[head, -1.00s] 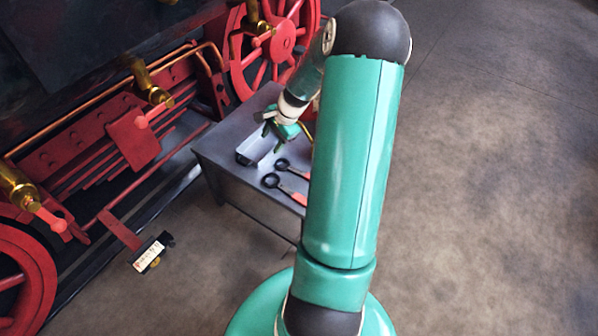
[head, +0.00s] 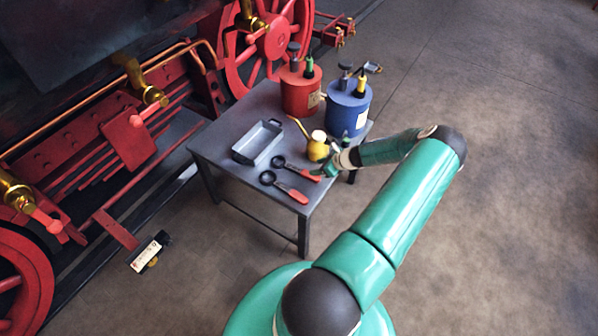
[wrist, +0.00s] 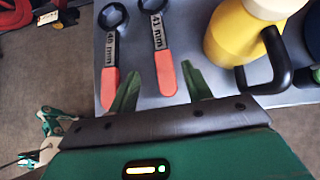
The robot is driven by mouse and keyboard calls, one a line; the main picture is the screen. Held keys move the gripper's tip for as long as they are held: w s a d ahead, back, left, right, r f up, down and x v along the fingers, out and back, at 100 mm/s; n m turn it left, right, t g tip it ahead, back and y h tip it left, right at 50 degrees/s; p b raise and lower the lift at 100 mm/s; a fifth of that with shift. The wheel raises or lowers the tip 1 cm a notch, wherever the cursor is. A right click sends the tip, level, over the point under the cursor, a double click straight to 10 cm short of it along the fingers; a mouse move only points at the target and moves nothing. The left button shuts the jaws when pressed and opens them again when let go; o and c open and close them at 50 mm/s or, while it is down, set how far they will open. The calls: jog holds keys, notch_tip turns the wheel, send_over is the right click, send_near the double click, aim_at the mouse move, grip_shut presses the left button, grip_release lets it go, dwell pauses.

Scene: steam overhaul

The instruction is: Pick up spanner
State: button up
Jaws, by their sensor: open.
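Two spanners with dark ring ends and red handles lie side by side on the grey table. The 41 mm spanner shows in the head view (head: 298,170) and in the wrist view (wrist: 160,45), beside the yellow oil can. The other spanner lies left of it in the wrist view (wrist: 111,50) and nearer the front in the head view (head: 286,189); its marking is hard to read. My gripper (head: 330,170) is open and empty by the 41 mm spanner's handle end. In the wrist view its fingertips (wrist: 160,72) appear either side of that red handle; the height gap is unclear.
The yellow oil can (head: 317,147) stands close to the spanners. A grey tray (head: 258,142), a red canister (head: 300,90) and a blue canister (head: 347,107) are also on the table (head: 222,137). A red-wheeled locomotive is at the left; open floor is at the right.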

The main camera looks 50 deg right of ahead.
aim_at(300, 170)
jog(key=x, duration=1)
jog(key=shift+d, duration=0.1)
jog(key=shift+c, duration=0.2)
jog(key=shift+r, duration=0.1)
grip_shut()
